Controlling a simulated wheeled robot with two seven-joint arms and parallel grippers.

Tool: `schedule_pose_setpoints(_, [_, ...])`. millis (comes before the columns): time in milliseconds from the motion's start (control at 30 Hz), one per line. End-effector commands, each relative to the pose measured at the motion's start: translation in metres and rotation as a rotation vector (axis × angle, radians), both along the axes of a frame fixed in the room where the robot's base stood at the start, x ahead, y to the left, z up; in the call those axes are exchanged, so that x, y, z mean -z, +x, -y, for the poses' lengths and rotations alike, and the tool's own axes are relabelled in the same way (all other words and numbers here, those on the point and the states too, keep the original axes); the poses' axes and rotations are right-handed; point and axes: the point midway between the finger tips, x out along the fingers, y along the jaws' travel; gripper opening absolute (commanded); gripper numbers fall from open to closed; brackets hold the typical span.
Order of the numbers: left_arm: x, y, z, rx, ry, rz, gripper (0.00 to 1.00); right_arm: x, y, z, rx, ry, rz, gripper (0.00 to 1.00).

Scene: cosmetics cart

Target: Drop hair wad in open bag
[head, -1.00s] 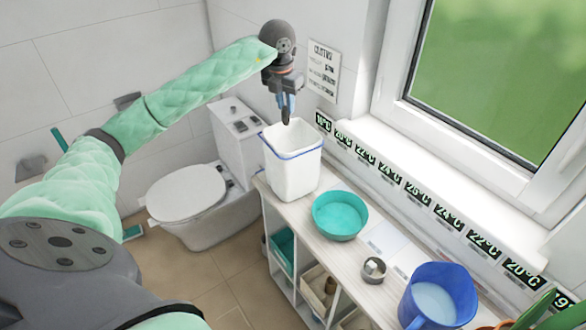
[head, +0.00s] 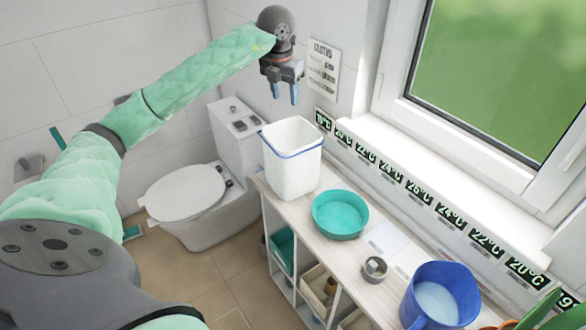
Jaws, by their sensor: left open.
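The open bag (head: 291,172) is a white, upright liner-like container with a blue band near its rim, standing at the far end of the cart top. Its mouth faces up; its bottom inside is hidden from this angle. My left gripper (head: 285,95) is above the bag's far rim, pointing down, with its two blue-tipped fingers apart and nothing between them. I cannot see the hair wad; the inside of the bag is mostly hidden. My right gripper is not in view.
A teal bowl (head: 340,215), a small metal cup (head: 374,269) and a blue jug (head: 439,296) stand along the cart top (head: 330,258). The window sill (head: 420,172) runs along the right. A toilet (head: 186,194) stands left of the cart.

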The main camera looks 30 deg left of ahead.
Motion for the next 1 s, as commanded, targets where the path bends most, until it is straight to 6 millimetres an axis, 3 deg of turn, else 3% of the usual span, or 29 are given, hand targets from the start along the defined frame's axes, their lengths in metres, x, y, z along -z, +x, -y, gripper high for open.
schedule_pose_setpoints(200, [-0.027, -0.004, -0.001, -0.001, 0.001, 0.003, 0.47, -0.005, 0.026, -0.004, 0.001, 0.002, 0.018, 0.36])
schedule_pose_setpoints(400, [-0.045, -0.007, -0.001, -0.001, 0.001, 0.002, 0.47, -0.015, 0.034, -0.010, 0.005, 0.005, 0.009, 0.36])
schedule_pose_setpoints(1000, [-0.052, -0.008, -0.001, -0.001, 0.000, 0.000, 0.47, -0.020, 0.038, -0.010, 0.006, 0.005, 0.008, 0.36])
